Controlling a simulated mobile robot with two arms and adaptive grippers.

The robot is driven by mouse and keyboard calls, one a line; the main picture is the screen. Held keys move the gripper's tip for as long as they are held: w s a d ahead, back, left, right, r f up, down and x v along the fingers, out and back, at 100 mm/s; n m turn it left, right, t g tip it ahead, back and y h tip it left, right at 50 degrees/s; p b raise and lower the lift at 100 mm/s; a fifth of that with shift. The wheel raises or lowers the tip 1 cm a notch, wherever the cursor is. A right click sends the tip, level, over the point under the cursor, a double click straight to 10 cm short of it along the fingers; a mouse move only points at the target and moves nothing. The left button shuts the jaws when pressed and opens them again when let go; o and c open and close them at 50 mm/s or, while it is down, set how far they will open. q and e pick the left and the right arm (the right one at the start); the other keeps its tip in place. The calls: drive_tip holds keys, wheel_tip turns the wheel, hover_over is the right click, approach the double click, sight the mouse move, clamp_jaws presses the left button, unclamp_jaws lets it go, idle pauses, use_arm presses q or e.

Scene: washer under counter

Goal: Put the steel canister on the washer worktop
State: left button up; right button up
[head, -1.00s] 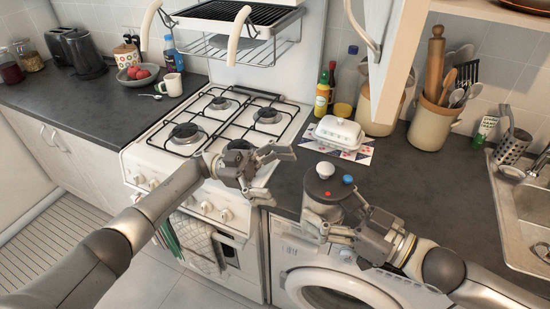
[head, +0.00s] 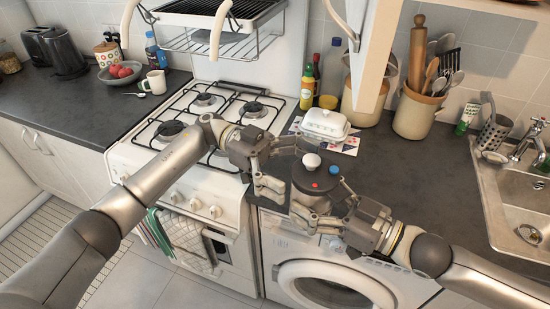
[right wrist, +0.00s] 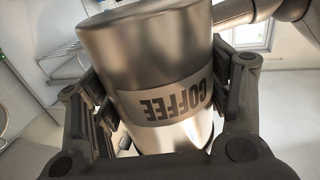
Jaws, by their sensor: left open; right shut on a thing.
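The steel canister (head: 306,199) has a dark round top bearing a white knob and small blue and red round pieces. My right gripper (head: 318,215) is shut on its side, and the canister is at the front edge of the washer worktop (head: 412,172). I cannot tell whether its base touches anything. In the right wrist view the canister (right wrist: 150,55) fills the space between the fingers, its COFFEE label upside down. My left gripper (head: 283,168) is open, just left of the canister's top; I cannot tell whether it touches.
The washer (head: 300,262) stands below the worktop. A white butter dish (head: 325,124) sits behind the canister, with bottles and a utensil crock (head: 415,116) further back. The stove (head: 170,168) is at left, the sink (head: 520,205) at right. Worktop right of the canister is clear.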

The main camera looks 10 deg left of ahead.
sight(315, 179)
use_arm(q)
drive_tip(key=shift+x, duration=1.9)
use_arm(e)
drive_tip(key=shift+r, duration=0.2)
use_arm(q)
drive_tip(key=shift+c, duration=0.3)
drive_tip(key=c, duration=1.5)
drive_tip(key=shift+r, duration=0.15)
drive_tip(key=shift+c, duration=0.5)
use_arm(e)
drive_tip(key=o, duration=1.7)
drive_tip(key=shift+o, duration=0.4)
drive_tip(key=shift+f, duration=0.1)
